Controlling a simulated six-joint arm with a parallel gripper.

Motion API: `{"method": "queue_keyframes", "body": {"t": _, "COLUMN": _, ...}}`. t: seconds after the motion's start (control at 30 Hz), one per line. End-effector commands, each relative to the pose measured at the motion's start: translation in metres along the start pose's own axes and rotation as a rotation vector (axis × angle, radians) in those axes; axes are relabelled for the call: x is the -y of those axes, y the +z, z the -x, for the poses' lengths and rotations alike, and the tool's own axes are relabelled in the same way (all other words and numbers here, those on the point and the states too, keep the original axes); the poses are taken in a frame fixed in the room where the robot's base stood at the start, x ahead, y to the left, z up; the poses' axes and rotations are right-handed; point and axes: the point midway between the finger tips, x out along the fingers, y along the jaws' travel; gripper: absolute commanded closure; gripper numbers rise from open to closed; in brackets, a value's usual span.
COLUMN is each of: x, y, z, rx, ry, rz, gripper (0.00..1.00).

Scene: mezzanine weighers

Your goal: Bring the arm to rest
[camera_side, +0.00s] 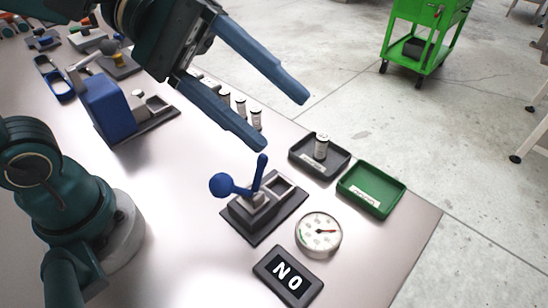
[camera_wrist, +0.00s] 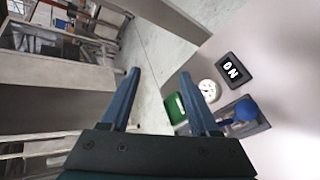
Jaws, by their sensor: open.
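My gripper (camera_side: 285,118) is open, its two blue fingers spread wide with nothing between them. In the side view it hangs in the air above the table (camera_side: 180,215), over the lever device. The fingers also show in the wrist view (camera_wrist: 166,100), pointing out past the table edge over the floor. The lever device (camera_side: 262,222) has a blue ball-ended handle (camera_side: 222,185) and a blue upright stick, and stands below and apart from the fingertips. My arm is raised, with its links at the left.
A blue device (camera_side: 108,108) stands further back. A green cart (camera_side: 424,38) is on the floor.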

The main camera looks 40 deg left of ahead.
Motion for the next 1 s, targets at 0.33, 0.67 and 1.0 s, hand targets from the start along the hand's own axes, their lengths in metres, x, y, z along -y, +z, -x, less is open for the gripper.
{"method": "queue_keyframes", "body": {"t": 0.33, "x": 0.094, "y": -0.021, "z": 0.049, "rx": -0.343, "ry": -0.521, "rz": -0.590, "gripper": 0.38}}
{"method": "queue_keyframes", "body": {"t": 0.67, "x": 0.132, "y": -0.059, "z": 0.095, "rx": -0.498, "ry": -0.857, "rz": -0.815, "gripper": 0.38}}
{"method": "queue_keyframes", "body": {"t": 1.0, "x": 0.132, "y": -0.059, "z": 0.095, "rx": -0.498, "ry": -0.857, "rz": -0.815, "gripper": 0.38}}
